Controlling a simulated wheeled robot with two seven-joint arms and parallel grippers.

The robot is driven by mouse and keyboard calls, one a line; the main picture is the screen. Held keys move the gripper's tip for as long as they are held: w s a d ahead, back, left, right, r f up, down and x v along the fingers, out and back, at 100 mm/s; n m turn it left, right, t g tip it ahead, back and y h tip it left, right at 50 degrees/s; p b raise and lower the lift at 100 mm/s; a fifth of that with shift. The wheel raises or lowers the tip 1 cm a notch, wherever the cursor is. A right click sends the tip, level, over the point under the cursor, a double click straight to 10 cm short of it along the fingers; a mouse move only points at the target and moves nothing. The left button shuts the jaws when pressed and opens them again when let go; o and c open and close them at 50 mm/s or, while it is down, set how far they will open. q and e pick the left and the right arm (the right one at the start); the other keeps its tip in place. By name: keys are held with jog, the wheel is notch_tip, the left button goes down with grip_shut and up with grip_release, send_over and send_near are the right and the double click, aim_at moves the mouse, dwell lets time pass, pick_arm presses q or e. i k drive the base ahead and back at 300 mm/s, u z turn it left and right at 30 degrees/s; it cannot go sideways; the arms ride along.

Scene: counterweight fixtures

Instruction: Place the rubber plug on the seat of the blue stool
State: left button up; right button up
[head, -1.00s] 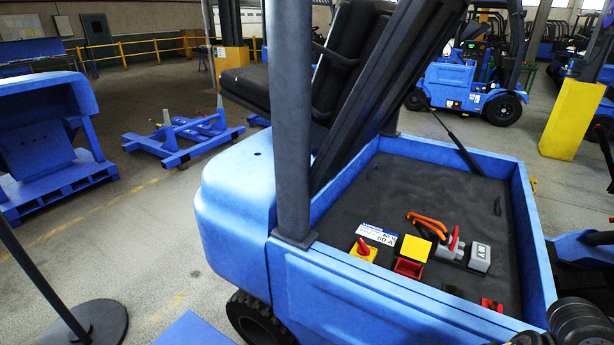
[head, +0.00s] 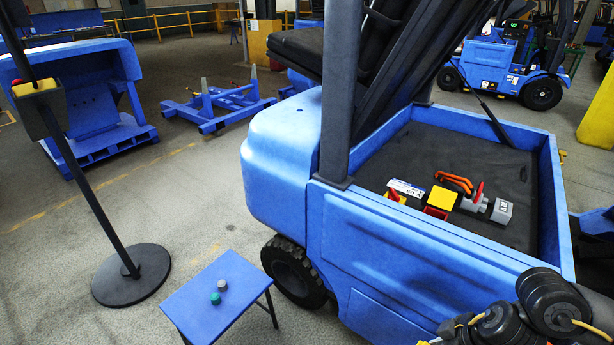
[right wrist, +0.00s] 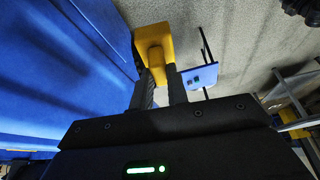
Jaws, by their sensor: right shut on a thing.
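The blue stool (head: 227,292) stands on the floor at the lower middle of the head view, beside the blue truck. A teal knob-like piece and a grey one sit on its seat. The stool also shows in the right wrist view (right wrist: 201,78), beyond my fingers and to their right. My right gripper (right wrist: 160,82) is shut on a yellow-orange thing (right wrist: 153,38), held apart from the stool. I cannot tell for sure if this is the rubber plug. In the head view only my right arm shows, at the bottom right. My left gripper is out of view.
The blue truck (head: 400,235) stands right of the stool; its bed holds several small red, yellow, orange and grey parts. A dark post on a round base (head: 131,276) stands left of the stool. Floor between post and stool is clear.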

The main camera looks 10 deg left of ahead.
aim_at(237, 290)
jog(key=u, duration=0.35)
jog(key=k, duration=0.75)
jog(key=u, duration=1.25)
jog(key=i, duration=0.8)
jog(key=u, duration=0.85)
jog(key=i, duration=1.1)
jog(key=z, duration=0.75)
jog(key=i, duration=0.8)
jog(key=z, duration=1.15)
jog(key=i, duration=0.25)
jog(key=z, duration=0.2)
